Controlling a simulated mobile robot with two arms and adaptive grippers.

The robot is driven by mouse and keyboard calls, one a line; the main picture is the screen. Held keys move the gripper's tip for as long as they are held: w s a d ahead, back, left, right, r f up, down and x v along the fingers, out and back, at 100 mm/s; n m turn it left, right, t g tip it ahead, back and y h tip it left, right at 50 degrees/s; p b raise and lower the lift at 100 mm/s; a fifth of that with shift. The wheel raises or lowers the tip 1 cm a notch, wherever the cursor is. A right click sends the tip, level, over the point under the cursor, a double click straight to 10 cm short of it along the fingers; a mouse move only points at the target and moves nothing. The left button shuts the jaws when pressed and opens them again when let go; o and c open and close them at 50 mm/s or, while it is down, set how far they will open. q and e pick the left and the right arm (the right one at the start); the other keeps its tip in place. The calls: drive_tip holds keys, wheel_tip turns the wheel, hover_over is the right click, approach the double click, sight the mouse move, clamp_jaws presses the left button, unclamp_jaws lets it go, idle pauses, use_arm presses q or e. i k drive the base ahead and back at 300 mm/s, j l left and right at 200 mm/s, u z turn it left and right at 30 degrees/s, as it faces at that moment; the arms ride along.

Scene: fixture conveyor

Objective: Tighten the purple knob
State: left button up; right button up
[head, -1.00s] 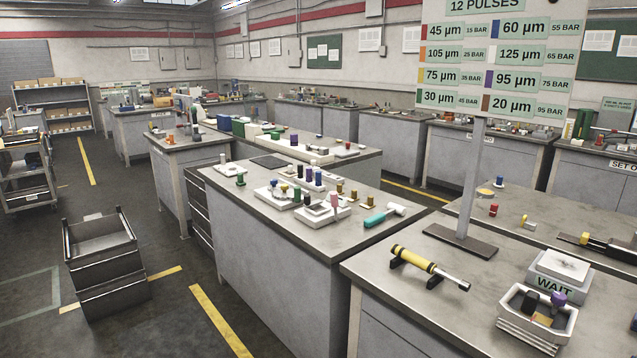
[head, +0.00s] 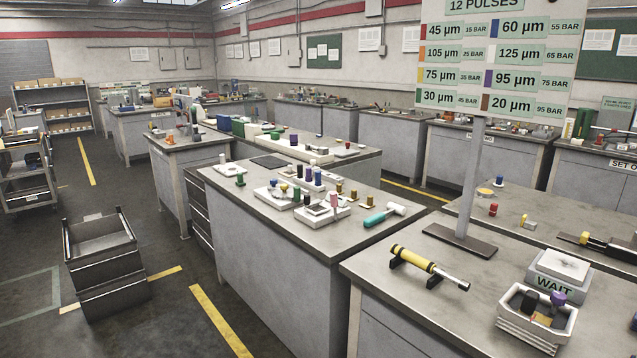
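Several purple pieces are in view, and I cannot tell which one is the knob the task names. A purple knob-like piece (head: 558,298) shows at the white bin (head: 510,331) on the right-hand bench, beside a black piece (head: 528,302). A slim purple piece (head: 309,174) stands upright among coloured pieces on the white fixtures of the middle bench. Another small purple piece (head: 294,139) stands on the bench behind. Neither of my grippers is in view.
A yellow cylinder tool (head: 414,261) lies on black supports on the right-hand bench. A signpost (head: 472,180) rises behind it. A box marked WAIT (head: 552,282) stands by the bin. A grey drawer unit (head: 104,262) stands on the floor at left.

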sight(559, 299)
drive_tip(key=z, duration=1.3)
